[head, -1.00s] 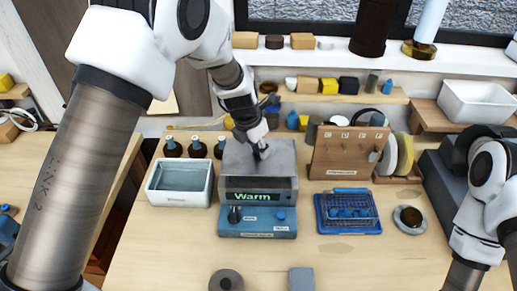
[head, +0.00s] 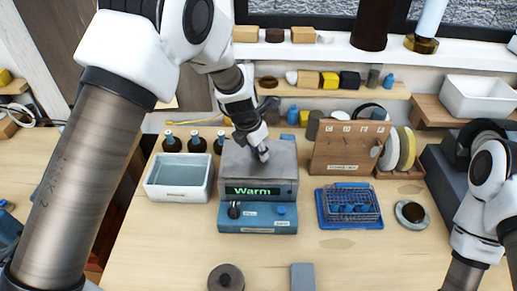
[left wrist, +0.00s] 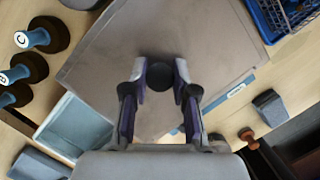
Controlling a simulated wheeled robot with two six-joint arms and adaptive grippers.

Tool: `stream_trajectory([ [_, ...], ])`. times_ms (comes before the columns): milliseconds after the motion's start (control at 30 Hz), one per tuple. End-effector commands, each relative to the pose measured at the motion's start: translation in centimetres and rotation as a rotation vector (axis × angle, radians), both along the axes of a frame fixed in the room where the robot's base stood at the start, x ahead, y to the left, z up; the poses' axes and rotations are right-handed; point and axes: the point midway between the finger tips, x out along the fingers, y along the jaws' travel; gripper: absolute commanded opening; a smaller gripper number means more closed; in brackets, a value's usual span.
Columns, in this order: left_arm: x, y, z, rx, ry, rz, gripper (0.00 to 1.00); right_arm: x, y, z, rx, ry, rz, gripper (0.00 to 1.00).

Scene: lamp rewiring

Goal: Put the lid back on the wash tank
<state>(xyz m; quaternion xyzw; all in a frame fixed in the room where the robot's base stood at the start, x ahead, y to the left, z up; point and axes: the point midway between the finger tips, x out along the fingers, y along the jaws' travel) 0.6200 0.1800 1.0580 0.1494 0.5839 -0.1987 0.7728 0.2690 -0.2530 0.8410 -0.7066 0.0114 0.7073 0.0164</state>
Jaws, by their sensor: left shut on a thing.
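The wash tank (head: 230,207) is a blue-based box with a lit green "Warm" display, standing mid-bench. Its flat grey lid (head: 282,155) lies over the top of the tank, and its front edge is just above the display. The lid (left wrist: 110,75) fills much of the left wrist view. My left gripper (head: 262,157) is over the lid, fingers pointing down. In the left wrist view, my left gripper (left wrist: 173,85) is shut on the lid's round dark knob (left wrist: 187,68). Whether the lid sits fully flush is hard to tell. My right gripper is out of view.
A white basin of liquid (head: 205,182) stands close left of the tank, with several dark bottles (head: 196,145) behind it. A wooden rack (head: 340,160) and a blue basket tray (head: 350,222) are at the right.

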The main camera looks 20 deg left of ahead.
Motion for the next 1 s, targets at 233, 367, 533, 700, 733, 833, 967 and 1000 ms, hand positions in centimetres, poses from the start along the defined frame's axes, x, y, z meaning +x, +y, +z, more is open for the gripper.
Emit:
stream_trajectory([
  [233, 0.0, 0.0, -0.1, 0.0, -0.001, 0.0, 0.56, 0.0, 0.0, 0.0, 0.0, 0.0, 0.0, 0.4],
  [367, 0.0, 0.0, -0.1, 0.0, 0.0, 0.0, 0.56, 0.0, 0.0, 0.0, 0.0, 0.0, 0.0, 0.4],
  [533, -0.1, 0.1, 0.4, 0.001, -0.001, -0.001, 0.56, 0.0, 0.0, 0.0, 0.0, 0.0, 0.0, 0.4],
  [700, -0.8, 0.5, 3.6, 0.0, -0.005, 0.0, 0.56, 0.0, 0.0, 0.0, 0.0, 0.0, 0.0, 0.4],
  [733, -1.0, 0.6, 4.4, 0.0, -0.005, 0.0, 0.56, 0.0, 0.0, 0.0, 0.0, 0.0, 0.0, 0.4],
  [833, -1.7, 1.0, 7.0, -0.001, -0.005, 0.001, 0.56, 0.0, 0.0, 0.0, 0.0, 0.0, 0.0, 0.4],
  [967, -2.4, 1.3, 9.7, 0.0, -0.005, 0.0, 0.56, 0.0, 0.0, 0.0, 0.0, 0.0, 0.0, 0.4],
  [1000, -2.6, 1.4, 10.3, 0.0, -0.002, 0.0, 0.56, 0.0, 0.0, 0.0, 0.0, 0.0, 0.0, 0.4],
])
